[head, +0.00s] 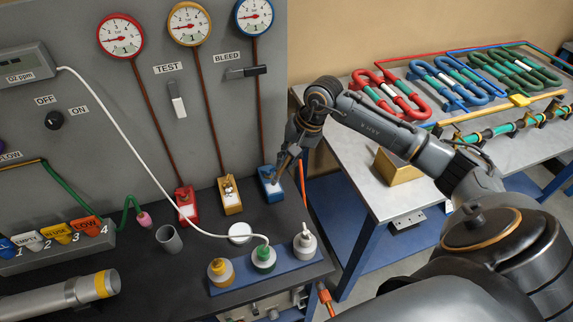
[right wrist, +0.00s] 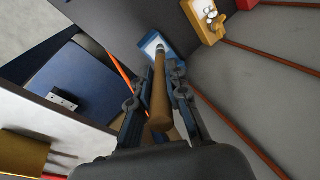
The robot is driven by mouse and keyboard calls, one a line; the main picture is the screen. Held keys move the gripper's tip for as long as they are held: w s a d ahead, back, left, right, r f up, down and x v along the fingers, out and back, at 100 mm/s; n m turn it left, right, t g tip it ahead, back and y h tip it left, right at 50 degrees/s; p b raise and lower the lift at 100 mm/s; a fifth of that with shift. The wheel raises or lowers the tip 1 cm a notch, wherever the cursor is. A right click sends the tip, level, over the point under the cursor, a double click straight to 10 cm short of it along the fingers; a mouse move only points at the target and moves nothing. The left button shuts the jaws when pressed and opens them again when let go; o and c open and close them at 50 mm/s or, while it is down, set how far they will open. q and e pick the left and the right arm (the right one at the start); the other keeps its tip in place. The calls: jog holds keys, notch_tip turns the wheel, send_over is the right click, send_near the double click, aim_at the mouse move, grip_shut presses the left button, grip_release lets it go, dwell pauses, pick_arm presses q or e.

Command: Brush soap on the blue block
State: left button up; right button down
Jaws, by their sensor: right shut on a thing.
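The blue block (head: 270,183) stands on the dark bench at the foot of the blue gauge's pipe, with a white patch on its face. My right gripper (head: 292,153) is just above it, shut on a brush with a brown wooden handle (right wrist: 159,100). In the right wrist view the brush points at the blue block (right wrist: 156,44), and its tip overlaps the white patch. I cannot tell whether the tip touches it. The bristles are hard to make out. My left gripper is not in view.
A yellow block (head: 230,196) and a red block (head: 187,203) stand left of the blue one. A blue tray (head: 290,272) with several bottles is in front, beside a round white dish (head: 240,233) and a grey cup (head: 168,239). The panel (head: 130,100) rises close behind.

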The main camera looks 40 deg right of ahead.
jog(key=shift+r, duration=0.95)
jog(key=shift+r+p, duration=0.5)
jog(key=shift+r, duration=0.7)
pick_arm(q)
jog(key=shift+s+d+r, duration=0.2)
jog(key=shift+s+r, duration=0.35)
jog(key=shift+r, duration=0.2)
